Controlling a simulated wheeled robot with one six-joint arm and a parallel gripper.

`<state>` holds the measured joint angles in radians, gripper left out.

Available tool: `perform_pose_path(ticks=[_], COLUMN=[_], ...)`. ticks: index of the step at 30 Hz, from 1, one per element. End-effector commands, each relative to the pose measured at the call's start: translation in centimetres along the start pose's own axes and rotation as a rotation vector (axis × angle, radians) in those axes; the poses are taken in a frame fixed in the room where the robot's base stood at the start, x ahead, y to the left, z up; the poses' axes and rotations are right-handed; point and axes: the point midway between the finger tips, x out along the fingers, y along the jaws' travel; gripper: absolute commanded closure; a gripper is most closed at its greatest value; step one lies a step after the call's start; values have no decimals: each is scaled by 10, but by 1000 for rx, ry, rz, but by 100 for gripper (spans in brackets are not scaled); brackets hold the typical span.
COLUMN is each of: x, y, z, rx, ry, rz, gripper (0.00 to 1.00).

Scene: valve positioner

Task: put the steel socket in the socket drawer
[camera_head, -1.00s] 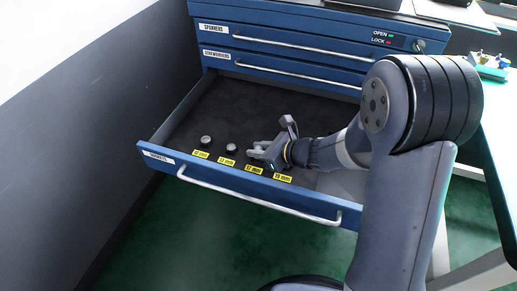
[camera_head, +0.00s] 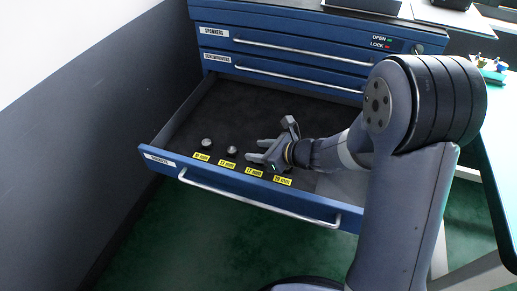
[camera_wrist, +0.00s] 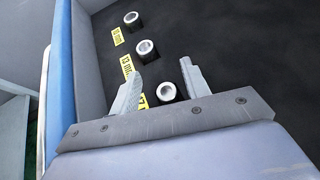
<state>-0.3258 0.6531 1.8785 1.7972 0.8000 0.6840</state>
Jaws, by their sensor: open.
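The socket drawer (camera_head: 330,205) is pulled open, with a blue front, a bar handle and a dark mat inside. My gripper (camera_head: 254,150) is low inside it, near the front, by the 17 mm label (camera_head: 254,172). In the wrist view its jaws (camera_wrist: 161,70) are apart. A steel socket (camera_wrist: 166,92) stands upright on the mat between them, with a visible gap to the right finger. The left finger partly covers the 17 mm label. In the head view this socket is hidden by my gripper.
Two more sockets stand in the drawer, one by the 10 mm label (camera_head: 207,142) and one by the 13 mm label (camera_head: 232,149). The 19 mm label (camera_head: 282,181) has no visible socket. The mat behind is clear. The spanner and screwdriver drawers (camera_head: 290,72) above are shut.

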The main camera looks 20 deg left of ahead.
Motion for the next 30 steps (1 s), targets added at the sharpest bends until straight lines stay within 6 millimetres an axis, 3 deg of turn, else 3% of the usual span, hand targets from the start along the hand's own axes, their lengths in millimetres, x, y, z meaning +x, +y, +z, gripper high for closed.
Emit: perform_pose_path(ticks=[1,6,12,18,30], x=[-17,-60,-96,-112,-114], y=[-2,-2,-2,0,0], z=[2,2,1,-1,-1], rx=[2,4,2,2,2], ry=[0,-1,0,1,1], rz=[-9,-9,-7,-4,-2], gripper=[56,56,56,56,56])
